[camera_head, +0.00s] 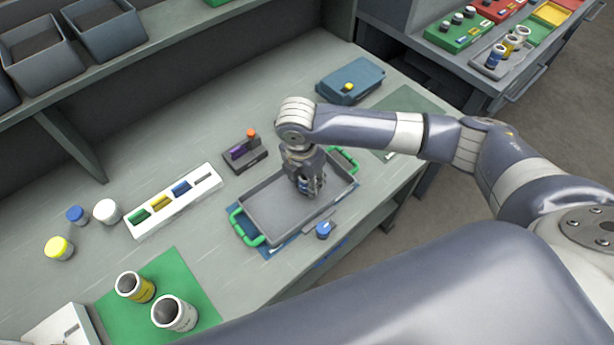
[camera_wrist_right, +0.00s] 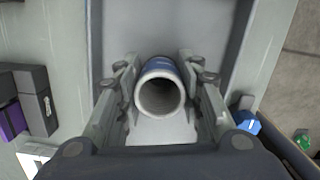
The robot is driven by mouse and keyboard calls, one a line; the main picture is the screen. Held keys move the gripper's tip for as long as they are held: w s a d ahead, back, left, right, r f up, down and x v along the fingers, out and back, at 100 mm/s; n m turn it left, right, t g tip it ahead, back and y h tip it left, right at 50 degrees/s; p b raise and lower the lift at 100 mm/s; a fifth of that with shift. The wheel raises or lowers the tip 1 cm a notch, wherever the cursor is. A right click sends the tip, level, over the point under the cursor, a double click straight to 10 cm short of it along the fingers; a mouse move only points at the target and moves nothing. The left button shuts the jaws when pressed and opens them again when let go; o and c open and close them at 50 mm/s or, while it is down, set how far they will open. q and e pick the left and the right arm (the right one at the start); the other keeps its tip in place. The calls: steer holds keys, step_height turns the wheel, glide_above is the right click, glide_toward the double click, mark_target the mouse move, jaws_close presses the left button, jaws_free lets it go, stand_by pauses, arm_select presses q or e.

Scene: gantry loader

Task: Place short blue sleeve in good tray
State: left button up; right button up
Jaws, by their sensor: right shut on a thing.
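My right gripper (camera_head: 308,188) reaches down into the grey tray with green handles (camera_head: 262,208). In the right wrist view its fingers are shut on both sides of a blue sleeve (camera_wrist_right: 158,66). The sleeve is hollow with a pale rim and is seen end-on, roughly upright between the fingers. The tray floor (camera_wrist_right: 206,30) lies right below it; I cannot tell whether the sleeve touches it. In the head view the fingers mostly hide the sleeve. My left gripper is out of view.
A blue knob-like part (camera_head: 325,230) is just in front of the tray. A dark holder (camera_head: 244,153) with purple and orange pieces stands behind it. A white rack (camera_head: 173,202) of coloured pieces is to the left. Two tall cylinders (camera_head: 174,314) stand on a green mat (camera_head: 193,272).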

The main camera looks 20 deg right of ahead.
mark_target(303, 193)
steer(key=o, duration=1.2)
steer(key=shift+f, duration=0.1)
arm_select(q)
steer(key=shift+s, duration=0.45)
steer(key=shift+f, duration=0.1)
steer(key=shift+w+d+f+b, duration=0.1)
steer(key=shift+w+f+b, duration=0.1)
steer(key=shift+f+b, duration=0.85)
arm_select(e)
steer(key=r, duration=0.4)
steer(key=a+r, duration=0.1)
steer(key=r, duration=0.7)
steer(key=shift+s+a+r, duration=0.1)
steer(key=shift+s+a, duration=0.05)
steer(key=shift+s, duration=0.25)
